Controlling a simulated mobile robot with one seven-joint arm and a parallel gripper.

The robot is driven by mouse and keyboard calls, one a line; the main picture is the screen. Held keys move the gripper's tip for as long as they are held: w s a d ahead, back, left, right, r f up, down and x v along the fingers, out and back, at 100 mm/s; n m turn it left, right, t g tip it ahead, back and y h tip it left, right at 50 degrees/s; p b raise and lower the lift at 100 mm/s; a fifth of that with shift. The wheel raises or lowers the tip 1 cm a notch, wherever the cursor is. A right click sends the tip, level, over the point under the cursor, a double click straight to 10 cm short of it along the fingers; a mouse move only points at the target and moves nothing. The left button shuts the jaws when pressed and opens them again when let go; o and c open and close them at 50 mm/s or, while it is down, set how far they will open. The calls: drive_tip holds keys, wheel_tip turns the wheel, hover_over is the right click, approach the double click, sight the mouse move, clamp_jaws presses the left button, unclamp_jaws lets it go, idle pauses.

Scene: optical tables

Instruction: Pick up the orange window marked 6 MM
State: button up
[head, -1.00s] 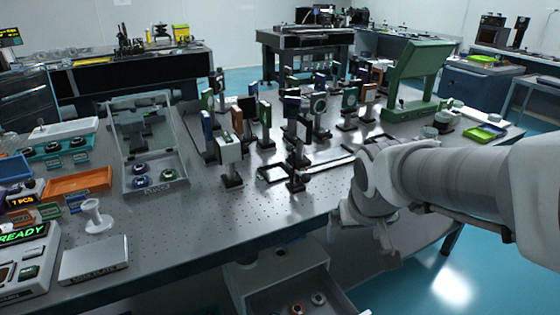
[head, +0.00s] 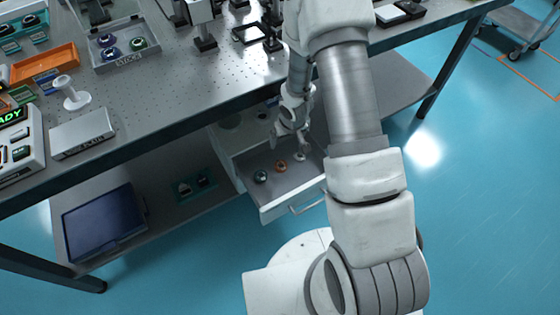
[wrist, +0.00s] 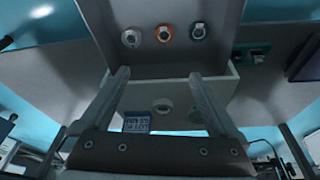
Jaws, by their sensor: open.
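The orange window (head: 281,166) is a small orange ring lying in the open drawer (head: 287,200) under the table. Its marking is too small to read. In the wrist view the orange window (wrist: 164,33) lies between two other rings, near the top. My gripper (head: 290,138) is above the drawer, beyond the orange window in the head view. In the wrist view my gripper (wrist: 159,77) is open and empty, its fingers wide apart, with the orange window past the fingertips and roughly between their lines.
A dark teal ring (head: 260,176) and a pale ring (head: 299,156) flank the orange one closely. The drawer's walls surround them, and the table edge (head: 150,148) overhangs its back. A blue-and-white label (wrist: 137,122) shows between my fingers. A dark panel (head: 103,220) lies on the lower shelf.

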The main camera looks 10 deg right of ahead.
drive_tip(key=b, duration=0.3)
hover_over(281, 165)
drive_tip(key=s, duration=0.2)
wheel_tip(281, 165, down, 13)
drive_tip(key=shift+f, duration=0.15)
drive_tip(key=shift+b+x, duration=1.25)
drive_tip(key=shift+x, duration=1.9)
drive_tip(key=c, duration=1.5)
